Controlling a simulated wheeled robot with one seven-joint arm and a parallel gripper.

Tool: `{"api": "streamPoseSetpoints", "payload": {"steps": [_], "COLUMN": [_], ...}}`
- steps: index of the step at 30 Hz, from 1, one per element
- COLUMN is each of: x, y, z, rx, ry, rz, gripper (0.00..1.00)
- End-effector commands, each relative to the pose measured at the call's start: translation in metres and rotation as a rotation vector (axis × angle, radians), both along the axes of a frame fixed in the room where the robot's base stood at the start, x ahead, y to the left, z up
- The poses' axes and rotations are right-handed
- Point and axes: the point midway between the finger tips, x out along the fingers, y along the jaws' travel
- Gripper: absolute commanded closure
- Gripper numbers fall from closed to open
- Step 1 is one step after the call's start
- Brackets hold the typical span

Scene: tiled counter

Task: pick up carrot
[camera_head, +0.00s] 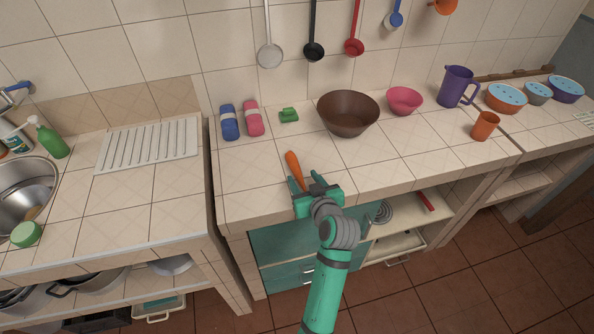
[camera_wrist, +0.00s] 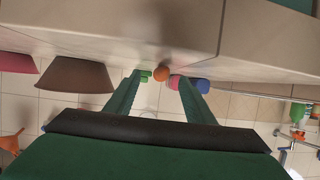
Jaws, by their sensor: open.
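The orange carrot (camera_head: 294,168) lies on the tiled counter near its front edge, pointing away from me. My gripper (camera_head: 306,183) is open at the carrot's near end, its fingers to either side of that end in the head view. In the wrist view, which is upside down, the carrot (camera_wrist: 161,74) shows end-on as an orange disc between the tips of my open gripper (camera_wrist: 158,82). I cannot tell whether either finger touches it. The carrot's near end is partly hidden by my gripper in the head view.
Behind the carrot are a blue packet (camera_head: 230,123), a pink packet (camera_head: 253,119), and a small green object (camera_head: 289,115). A brown bowl (camera_head: 348,114) and a pink bowl (camera_head: 404,101) stand to the right. The counter (camera_head: 245,180) is clear left of the carrot.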

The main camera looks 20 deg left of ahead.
Motion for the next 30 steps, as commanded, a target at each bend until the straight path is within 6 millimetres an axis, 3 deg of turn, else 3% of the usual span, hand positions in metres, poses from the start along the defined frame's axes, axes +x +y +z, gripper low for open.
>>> {"api": "streamPoseSetpoints", "payload": {"steps": [4, 9, 17, 18, 24, 30], "x": [0.015, 0.029, 0.031, 0.031, 0.031, 0.030], "y": [0.017, 0.023, 0.024, 0.024, 0.025, 0.027], "z": [-0.003, -0.011, -0.012, -0.012, -0.012, -0.012], "rx": [0.000, 0.000, 0.000, 0.000, 0.000, -0.001], "ry": [-0.001, 0.001, -0.001, -0.001, 0.000, 0.000], "rz": [0.001, -0.004, -0.006, -0.006, -0.004, -0.002], "gripper": [0.51, 0.51, 0.51, 0.53, 0.97, 0.97]}}
